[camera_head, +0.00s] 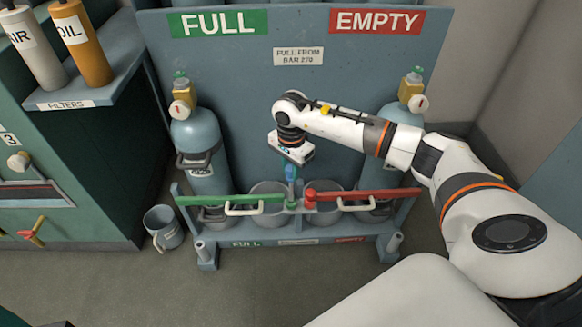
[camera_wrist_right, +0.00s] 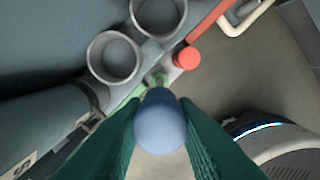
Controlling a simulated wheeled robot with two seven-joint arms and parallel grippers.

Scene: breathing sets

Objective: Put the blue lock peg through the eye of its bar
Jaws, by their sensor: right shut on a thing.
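My right gripper (camera_head: 291,165) is shut on the blue lock peg (camera_head: 291,173), which hangs upright over the middle of the rack front. In the right wrist view the peg's rounded blue head (camera_wrist_right: 160,122) sits between the two teal fingers. The green bar (camera_head: 225,198) lies across the left cylinder bay, and its eye end (camera_head: 291,204) is just below the peg. The green end also shows in the wrist view (camera_wrist_right: 158,80), partly hidden by the peg. I cannot tell whether the peg tip is in the eye. My left gripper is not clearly seen.
A red bar (camera_head: 375,195) with a red peg (camera_head: 310,194) closes the right side, close beside the green end. Gas cylinders (camera_head: 203,150) stand left and right, with two empty ring holders (camera_head: 268,188) between. A grey bucket (camera_head: 163,228) stands on the floor at left.

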